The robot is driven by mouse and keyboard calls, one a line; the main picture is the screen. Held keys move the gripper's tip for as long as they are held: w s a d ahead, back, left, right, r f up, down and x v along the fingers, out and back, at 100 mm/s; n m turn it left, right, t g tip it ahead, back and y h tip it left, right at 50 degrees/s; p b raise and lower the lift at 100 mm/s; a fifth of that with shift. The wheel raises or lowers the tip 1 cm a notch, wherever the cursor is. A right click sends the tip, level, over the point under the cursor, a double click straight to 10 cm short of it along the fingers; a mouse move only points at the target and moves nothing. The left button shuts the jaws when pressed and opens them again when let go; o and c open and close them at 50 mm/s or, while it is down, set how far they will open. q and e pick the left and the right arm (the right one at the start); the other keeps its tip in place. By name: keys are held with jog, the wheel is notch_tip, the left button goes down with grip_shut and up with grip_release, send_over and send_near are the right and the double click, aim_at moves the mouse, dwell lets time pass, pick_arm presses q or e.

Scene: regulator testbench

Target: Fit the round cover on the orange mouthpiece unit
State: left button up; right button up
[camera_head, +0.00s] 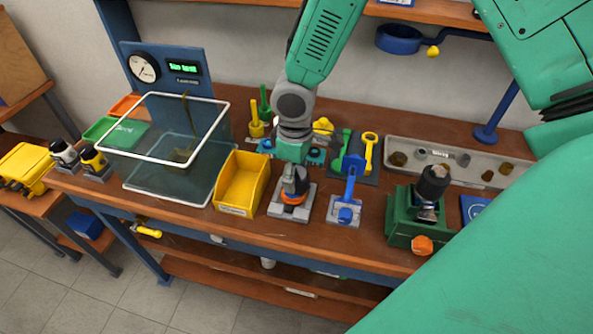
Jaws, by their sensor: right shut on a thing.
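The orange mouthpiece unit (293,198) sits in a grey fixture (275,207) near the front middle of the bench. Only part of its orange ring shows below the dark fingers. My right gripper (295,184) points down directly over it. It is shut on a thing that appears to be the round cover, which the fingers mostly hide. I cannot tell whether the cover touches the unit. My left gripper is not in view.
A yellow bin (241,187) stands close left, beside a clear tank (150,182). A blue-handled tool (347,205) stands close right. Farther right are a green fixture (402,218) with a dark-topped metal part and a grey tray (470,170) of small parts.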

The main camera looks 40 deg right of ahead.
jog(key=shift+a, duration=0.1)
jog(key=shift+d+f, duration=0.2)
jog(key=shift+d, duration=0.9)
jog(key=shift+a+r, duration=0.1)
jog(key=shift+a, duration=0.5)
jog(key=shift+a+r, duration=0.25)
jog(key=shift+a, duration=0.85)
jog(key=shift+d+f, duration=0.2)
jog(key=shift+d, duration=0.65)
jog(key=shift+a, duration=0.6)
jog(key=shift+a+f, duration=0.1)
jog(key=shift+a, duration=0.45)
jog(key=shift+d+f, duration=0.25)
jog(key=shift+d, duration=0.3)
jog(key=shift+a, duration=0.35)
jog(key=shift+a+f, duration=0.1)
jog(key=shift+f, duration=0.1)
jog(key=shift+d+f, duration=0.2)
jog(key=shift+d, duration=0.05)
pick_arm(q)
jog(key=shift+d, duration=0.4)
pick_arm(e)
jog(key=shift+d+f, duration=0.15)
jog(key=shift+d, duration=0.15)
